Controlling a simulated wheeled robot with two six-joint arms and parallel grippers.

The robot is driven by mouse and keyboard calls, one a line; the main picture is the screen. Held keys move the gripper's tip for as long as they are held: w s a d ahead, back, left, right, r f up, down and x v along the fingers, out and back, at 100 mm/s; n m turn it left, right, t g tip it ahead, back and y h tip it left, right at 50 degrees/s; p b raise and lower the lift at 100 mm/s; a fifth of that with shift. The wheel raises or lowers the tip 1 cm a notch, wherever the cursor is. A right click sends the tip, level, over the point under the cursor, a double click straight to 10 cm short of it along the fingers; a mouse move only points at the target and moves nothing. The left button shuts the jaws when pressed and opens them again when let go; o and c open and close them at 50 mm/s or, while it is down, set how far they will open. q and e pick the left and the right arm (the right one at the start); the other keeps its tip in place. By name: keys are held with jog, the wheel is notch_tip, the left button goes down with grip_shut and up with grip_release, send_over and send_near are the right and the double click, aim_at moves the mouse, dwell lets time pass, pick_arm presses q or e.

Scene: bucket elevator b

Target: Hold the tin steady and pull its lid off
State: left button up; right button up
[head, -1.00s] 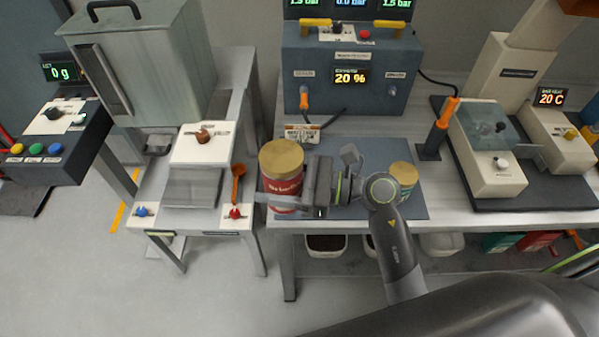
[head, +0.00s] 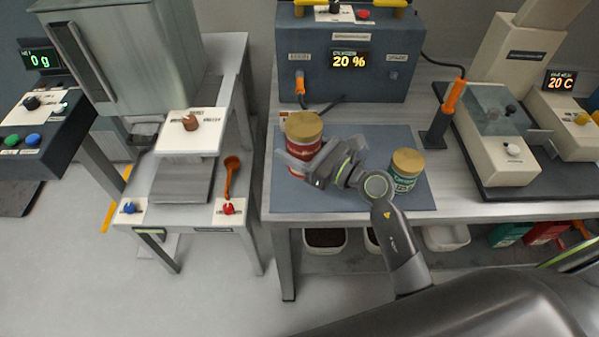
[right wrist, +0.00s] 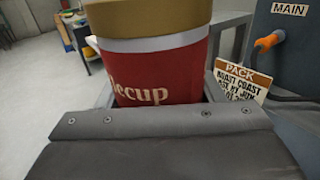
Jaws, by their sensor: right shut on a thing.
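A red tin (head: 307,143) with a gold lid (head: 303,124) is at the left part of the blue-grey mat (head: 300,205). My right gripper (head: 309,162) is shut on the red tin's body, below the lid. In the right wrist view the red tin (right wrist: 165,75) is upright between the fingers, its gold lid (right wrist: 150,15) on top. The gripper hides the tin's lower part, so I cannot tell whether its base touches the mat. A smaller green tin (head: 405,180) with its own gold lid (head: 408,160) stands to the right, beside my right wrist. My left gripper is out of view.
A blue-grey machine (head: 345,60) reading 20 % stands behind the mat. A "PACK" card (right wrist: 240,82) is behind the red tin. An orange-handled tool stands in a dark holder (head: 435,140) at the right. A lower table (head: 185,215) with an orange scoop (head: 230,175) is to the left.

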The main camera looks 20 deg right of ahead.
jog(key=shift+f+b, duration=0.65)
jog(key=shift+f, duration=2.5)
jog(key=shift+f, duration=0.15)
jog(key=o, duration=0.9)
